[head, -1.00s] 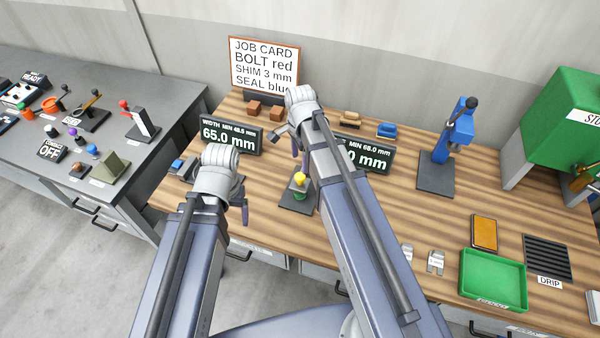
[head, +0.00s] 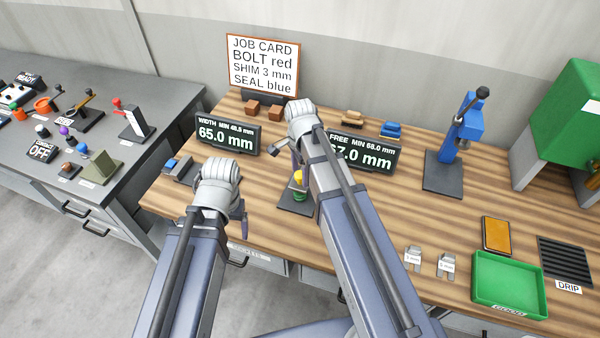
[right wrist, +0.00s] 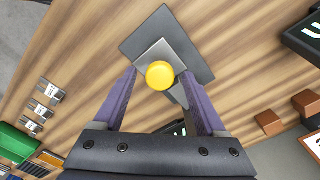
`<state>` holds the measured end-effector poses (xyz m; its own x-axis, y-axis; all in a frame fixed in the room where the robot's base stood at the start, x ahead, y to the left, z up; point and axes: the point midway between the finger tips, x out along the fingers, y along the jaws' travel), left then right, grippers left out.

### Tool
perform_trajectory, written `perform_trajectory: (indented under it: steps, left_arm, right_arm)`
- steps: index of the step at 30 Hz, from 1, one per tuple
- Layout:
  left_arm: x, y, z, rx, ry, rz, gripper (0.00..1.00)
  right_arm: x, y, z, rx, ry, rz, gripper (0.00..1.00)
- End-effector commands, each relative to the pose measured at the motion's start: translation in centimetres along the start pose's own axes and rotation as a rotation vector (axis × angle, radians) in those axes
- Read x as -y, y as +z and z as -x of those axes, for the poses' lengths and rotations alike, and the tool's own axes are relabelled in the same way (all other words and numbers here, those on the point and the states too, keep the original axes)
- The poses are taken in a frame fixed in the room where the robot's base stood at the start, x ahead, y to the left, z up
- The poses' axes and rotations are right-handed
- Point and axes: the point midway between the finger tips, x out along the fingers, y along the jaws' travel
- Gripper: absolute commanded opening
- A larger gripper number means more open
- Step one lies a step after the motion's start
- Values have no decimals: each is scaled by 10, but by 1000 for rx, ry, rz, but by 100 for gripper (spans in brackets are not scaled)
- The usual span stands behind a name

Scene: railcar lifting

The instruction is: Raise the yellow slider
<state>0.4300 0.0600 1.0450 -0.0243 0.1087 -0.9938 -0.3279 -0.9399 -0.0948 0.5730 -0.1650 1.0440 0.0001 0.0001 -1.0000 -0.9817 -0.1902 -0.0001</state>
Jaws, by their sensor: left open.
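A yellow round knob (head: 299,177) stands on a small fixture with a dark base (head: 290,207) on the wooden bench; my right arm partly covers it in the head view. In the right wrist view the yellow knob (right wrist: 160,75) is seen end-on over a grey block and dark plate. My right gripper (right wrist: 158,78) is open, its two purple fingers on either side of the knob with a visible gap to each. In the head view the right fingers are mostly hidden. My left gripper (head: 239,213) is open and empty, left of the fixture, above the bench.
Two readouts stand behind: the left one (head: 226,135) shows 65.0 mm, the right one (head: 365,151) is partly covered. A job card (head: 263,62) is at the back. A blue press (head: 462,140), green tray (head: 508,285) and green cabinet (head: 575,125) are at the right.

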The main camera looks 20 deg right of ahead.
Motion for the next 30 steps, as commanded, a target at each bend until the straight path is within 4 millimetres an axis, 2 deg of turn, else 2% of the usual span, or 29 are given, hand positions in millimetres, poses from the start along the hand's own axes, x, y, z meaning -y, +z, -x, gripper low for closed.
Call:
perform_trajectory:
  steps: [2,19,30]
  left_arm:
    - [0,0,0,0,0,0,83]
    - [0,0,0,0,0,0,83]
    - [0,0,0,0,0,0,83]
  right_arm:
    - [0,0,0,0,0,0,66]
    - [0,0,0,0,0,0,2]
    - [0,0,0,0,0,0,0]
